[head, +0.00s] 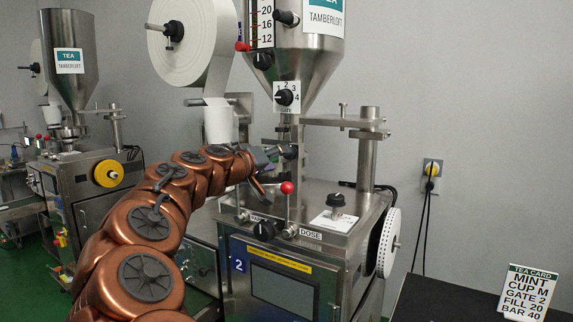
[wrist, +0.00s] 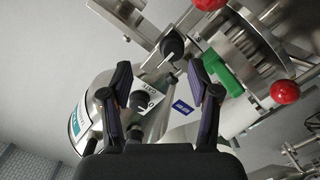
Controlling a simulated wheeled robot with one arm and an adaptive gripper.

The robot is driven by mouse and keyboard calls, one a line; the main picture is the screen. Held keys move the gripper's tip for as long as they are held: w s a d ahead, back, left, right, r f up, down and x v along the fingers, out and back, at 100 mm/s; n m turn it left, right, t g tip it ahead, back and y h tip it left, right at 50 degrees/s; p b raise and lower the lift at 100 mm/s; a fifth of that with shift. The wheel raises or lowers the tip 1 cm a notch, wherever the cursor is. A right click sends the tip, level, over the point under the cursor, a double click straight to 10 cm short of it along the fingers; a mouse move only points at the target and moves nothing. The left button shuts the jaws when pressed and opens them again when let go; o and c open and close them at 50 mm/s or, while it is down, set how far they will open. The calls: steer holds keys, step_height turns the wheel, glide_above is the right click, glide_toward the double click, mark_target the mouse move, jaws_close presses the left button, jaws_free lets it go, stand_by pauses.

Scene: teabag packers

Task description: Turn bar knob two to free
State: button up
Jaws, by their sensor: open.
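Machine two (head: 262,232) stands in the middle of the head view, with a blue "2" on its front. A black knob on a white plate (head: 335,203) sits on its top right. Another black knob (head: 264,230) is on its front edge, beside a partly hidden label. I cannot tell which is bar knob two. My gripper (head: 273,168) is above the machine's top, open and empty. In the wrist view my gripper (wrist: 160,72) has its fingers spread, with a black knob (wrist: 173,48) beyond and between their tips, apart from them. The gate knob (wrist: 140,103) also shows there.
The hopper (head: 295,50) and paper roll (head: 188,40) are above. A post with a cross arm (head: 367,150) rises at right. A tea card (head: 527,291) stands on the dark table.

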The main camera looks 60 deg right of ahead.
steer(key=shift+n+t+h, duration=0.3)
steer(key=shift+n+h, duration=0.1)
steer(key=shift+n, duration=0.1)
steer(key=shift+w+d+f+p, duration=0.15)
steer(key=shift+w+d, duration=0.35)
steer(key=shift+d, duration=1.15)
steer(key=shift+w+d+p, duration=0.2)
steer(key=shift+w+d, duration=0.25)
steer(key=shift+d, duration=1.15)
steer(key=shift+w+d+f+p, duration=0.15)
steer(key=shift+w+d, duration=0.35)
steer(key=shift+d, duration=1.15)
steer(key=c, duration=1.2)
